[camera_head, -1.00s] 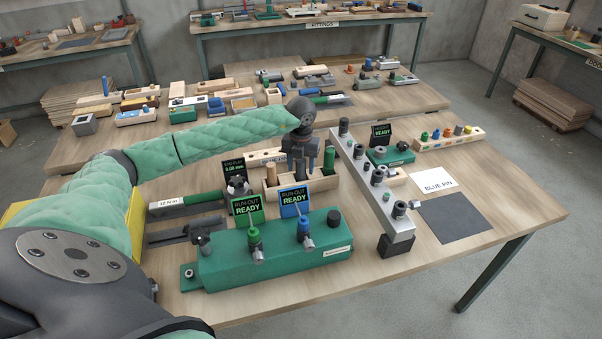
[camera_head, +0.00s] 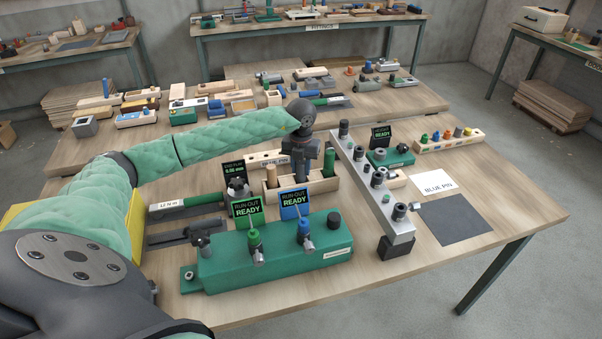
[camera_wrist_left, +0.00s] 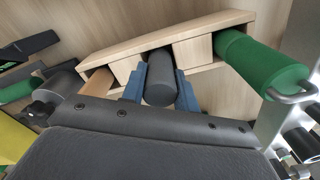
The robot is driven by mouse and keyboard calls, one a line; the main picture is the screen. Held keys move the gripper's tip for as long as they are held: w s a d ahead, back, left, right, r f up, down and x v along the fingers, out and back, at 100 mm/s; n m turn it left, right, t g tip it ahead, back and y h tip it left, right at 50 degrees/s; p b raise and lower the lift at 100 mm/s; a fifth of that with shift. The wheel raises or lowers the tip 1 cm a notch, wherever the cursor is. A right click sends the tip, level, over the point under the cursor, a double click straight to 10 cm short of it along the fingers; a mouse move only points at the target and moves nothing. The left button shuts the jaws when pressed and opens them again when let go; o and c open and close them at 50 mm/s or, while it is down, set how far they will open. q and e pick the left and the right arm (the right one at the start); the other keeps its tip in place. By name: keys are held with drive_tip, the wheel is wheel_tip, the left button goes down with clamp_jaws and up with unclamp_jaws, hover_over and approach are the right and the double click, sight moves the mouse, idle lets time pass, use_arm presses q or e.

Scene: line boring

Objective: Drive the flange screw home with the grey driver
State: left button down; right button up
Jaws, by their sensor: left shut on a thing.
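The grey driver (camera_wrist_left: 160,78) stands with its dark grey round handle in a slot of the wooden rack (camera_wrist_left: 195,48), seen in the left wrist view. My left gripper (camera_wrist_left: 161,92) is shut on this handle, with a blue finger on each side. In the head view my left gripper (camera_head: 300,176) points down into the rack (camera_head: 318,187) and hides the grey driver. A green handle (camera_wrist_left: 262,62) stands in the rack to the right of the grey one. I cannot make out the flange screw for certain. My right gripper is not in view.
A green housing (camera_head: 275,258) with two "RUN-OUT READY" screens stands in front of the rack. A small "0.00 mm" display (camera_head: 234,167) stands left of the rack. A long grey bar (camera_head: 372,190) with fittings runs along its right. A dark mat (camera_head: 453,218) lies bare at right.

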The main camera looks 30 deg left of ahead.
use_arm(q)
drive_tip(key=shift+r+p, duration=0.4)
drive_tip(key=shift+r, duration=1.6)
drive_tip(key=shift+r, duration=0.15)
drive_tip(key=shift+r+p, duration=0.4)
drive_tip(key=shift+r, duration=1.4)
